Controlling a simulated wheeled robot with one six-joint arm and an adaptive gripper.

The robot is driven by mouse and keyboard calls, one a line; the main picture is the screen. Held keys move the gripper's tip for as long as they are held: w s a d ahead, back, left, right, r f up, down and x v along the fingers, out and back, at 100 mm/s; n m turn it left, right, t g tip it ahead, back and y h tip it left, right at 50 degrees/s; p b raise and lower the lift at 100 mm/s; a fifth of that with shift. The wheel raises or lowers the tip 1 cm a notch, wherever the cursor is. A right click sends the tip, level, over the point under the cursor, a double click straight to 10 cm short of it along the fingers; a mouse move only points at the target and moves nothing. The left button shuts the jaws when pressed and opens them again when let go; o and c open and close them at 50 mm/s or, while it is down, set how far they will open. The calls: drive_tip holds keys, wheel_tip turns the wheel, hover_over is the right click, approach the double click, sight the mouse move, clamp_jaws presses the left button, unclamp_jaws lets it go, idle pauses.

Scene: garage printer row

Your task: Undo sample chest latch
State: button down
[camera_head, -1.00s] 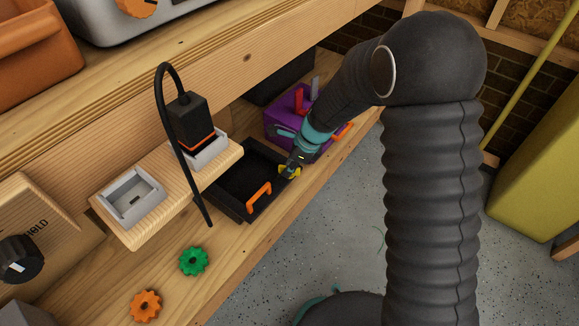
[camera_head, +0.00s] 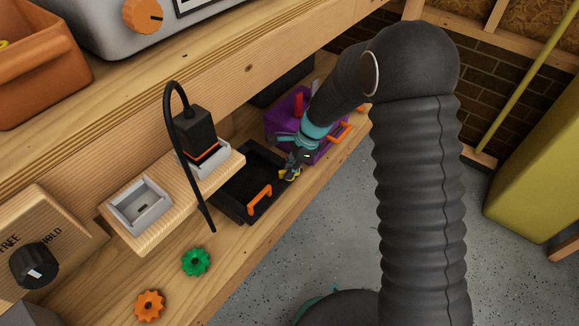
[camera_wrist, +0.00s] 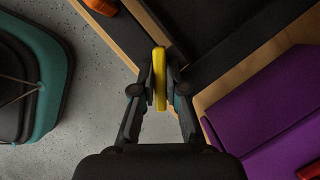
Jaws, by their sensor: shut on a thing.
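The purple chest (camera_head: 274,122) stands on the bench behind my arm, which hides much of it. A red upright piece (camera_head: 299,103) shows on its top and an orange handle (camera_head: 346,131) on its front. I cannot tell which part is the latch. The chest also fills the lower right of the wrist view (camera_wrist: 265,115). My gripper (camera_head: 291,174) is beside the near right corner of the black tray. In the wrist view my gripper (camera_wrist: 160,82) is shut on a thin yellow piece (camera_wrist: 160,78), seen edge-on, above the bench's front edge.
The black tray (camera_head: 229,208) with an orange handle (camera_head: 259,198) sits left of the chest. A black plug with a cable (camera_head: 195,130) stands in a grey socket. A green gear (camera_head: 196,262) and an orange gear (camera_head: 149,305) lie on the bench. A shelf overhangs behind.

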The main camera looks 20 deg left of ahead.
drive_tip(key=n+g+h+p, duration=0.1)
drive_tip(key=n, duration=0.2)
drive_tip(key=shift+n, duration=0.4)
drive_tip(key=shift+n+g+h+p, duration=0.4)
drive_tip(key=shift+n+h+p, duration=0.25)
drive_tip(key=shift+n, duration=1.25)
drive_tip(key=c, duration=1.2)
unclamp_jaws()
